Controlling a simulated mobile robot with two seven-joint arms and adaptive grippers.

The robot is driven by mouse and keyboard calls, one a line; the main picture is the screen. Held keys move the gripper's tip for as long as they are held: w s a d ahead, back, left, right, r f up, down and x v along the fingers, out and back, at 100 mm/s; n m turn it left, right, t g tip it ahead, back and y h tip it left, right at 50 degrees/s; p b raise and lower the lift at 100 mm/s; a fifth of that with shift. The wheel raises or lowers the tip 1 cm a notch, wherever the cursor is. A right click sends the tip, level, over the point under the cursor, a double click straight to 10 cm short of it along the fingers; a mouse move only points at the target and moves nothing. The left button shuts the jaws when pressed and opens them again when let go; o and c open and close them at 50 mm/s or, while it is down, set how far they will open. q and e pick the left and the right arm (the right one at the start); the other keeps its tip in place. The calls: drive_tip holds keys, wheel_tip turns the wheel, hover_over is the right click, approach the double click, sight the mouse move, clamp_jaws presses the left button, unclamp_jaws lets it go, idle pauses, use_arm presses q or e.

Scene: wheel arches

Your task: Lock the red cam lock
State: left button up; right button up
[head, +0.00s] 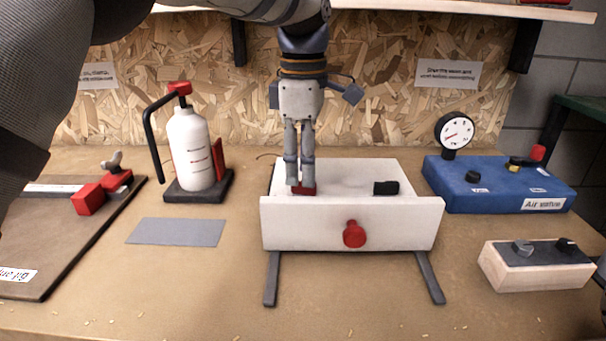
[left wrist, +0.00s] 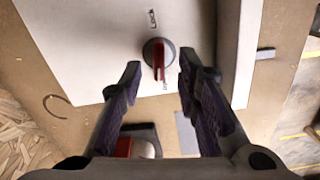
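The red cam lock (head: 303,190) sits on top of the white drawer box (head: 345,180). In the left wrist view the red cam lock (left wrist: 159,62) is a narrow red handle on a dark round base. A "Lock" label lies beyond it, and the handle lies roughly along the line between that label and a second, partly hidden label. My left gripper (head: 301,184) points straight down over the lock. In the wrist view my left gripper (left wrist: 160,74) is open, with one finger on each side of the handle and gaps visible. My right gripper is not in view.
A black block (head: 386,188) sits on the box top, and a red knob (head: 354,234) is on its front. A white bottle with a red top (head: 190,145) stands left. A blue air valve unit (head: 498,185) and a wooden switch block (head: 535,267) are right.

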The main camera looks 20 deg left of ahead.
sight(304, 189)
use_arm(q)
drive_tip(key=shift+f, duration=1.5)
clamp_jaws()
